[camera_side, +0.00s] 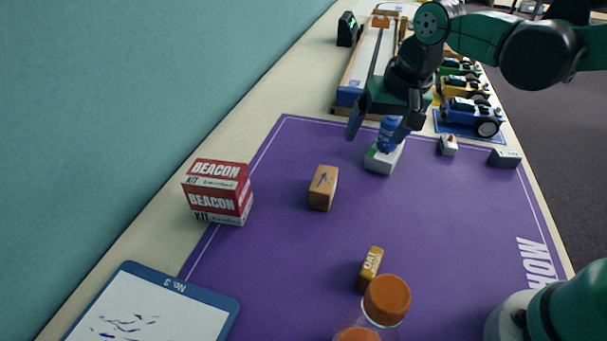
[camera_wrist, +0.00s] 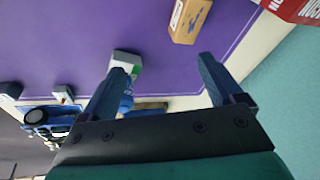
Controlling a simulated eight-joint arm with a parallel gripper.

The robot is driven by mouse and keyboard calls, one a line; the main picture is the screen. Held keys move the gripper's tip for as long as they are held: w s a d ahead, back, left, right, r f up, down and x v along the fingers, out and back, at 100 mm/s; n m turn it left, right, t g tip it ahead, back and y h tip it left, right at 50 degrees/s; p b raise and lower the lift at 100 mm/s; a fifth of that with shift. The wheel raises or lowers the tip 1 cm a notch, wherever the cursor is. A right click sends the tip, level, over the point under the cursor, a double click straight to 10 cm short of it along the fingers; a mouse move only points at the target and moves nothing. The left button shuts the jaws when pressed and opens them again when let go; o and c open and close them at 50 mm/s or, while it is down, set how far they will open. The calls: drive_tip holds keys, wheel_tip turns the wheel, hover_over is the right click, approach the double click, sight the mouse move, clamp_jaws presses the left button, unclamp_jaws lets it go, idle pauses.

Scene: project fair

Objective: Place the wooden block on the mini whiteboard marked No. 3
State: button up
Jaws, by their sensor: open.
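The wooden block (camera_side: 323,188) is tan-brown with a small blue mark and stands on the purple mat (camera_side: 290,265). It also shows at the top of the wrist view (camera_wrist: 189,20). The mini whiteboard marked No. 3 (camera_side: 208,318) has a blue frame and dark scribbles; it lies at the bottom left, cut off by the picture edge. My gripper (camera_side: 377,132) is open above the far part of the mat, beyond and right of the block. In the wrist view its fingers (camera_wrist: 163,65) are spread with nothing held between them.
A white-green box (camera_side: 384,158) with a blue object (camera_side: 388,133) is near my fingers. Red BEACON boxes (camera_side: 217,192) stand left of the block. An OAT bar (camera_side: 370,268) and an orange-topped jar (camera_side: 387,298) are nearer. Toy cars (camera_side: 468,115) stand far right.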

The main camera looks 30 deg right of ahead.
sight(324, 178)
drive_tip(key=w+a+f+m+g, duration=0.1)
drive_tip(key=f, duration=0.1)
drive_tip(key=w+a+f+m+g, duration=0.1)
drive_tip(key=w+a+f, duration=0.1)
drive_tip(key=w+a+f+m+g, duration=0.1)
drive_tip(key=w+a+f+m, duration=0.1)
drive_tip(key=shift+f, duration=0.25)
drive_tip(key=shift+w+a+f+g, duration=0.1)
drive_tip(key=shift+w+f+g, duration=0.05)
drive_tip(key=shift+f+g, duration=0.15)
drive_tip(key=shift+f, duration=2.85)
clamp_jaws()
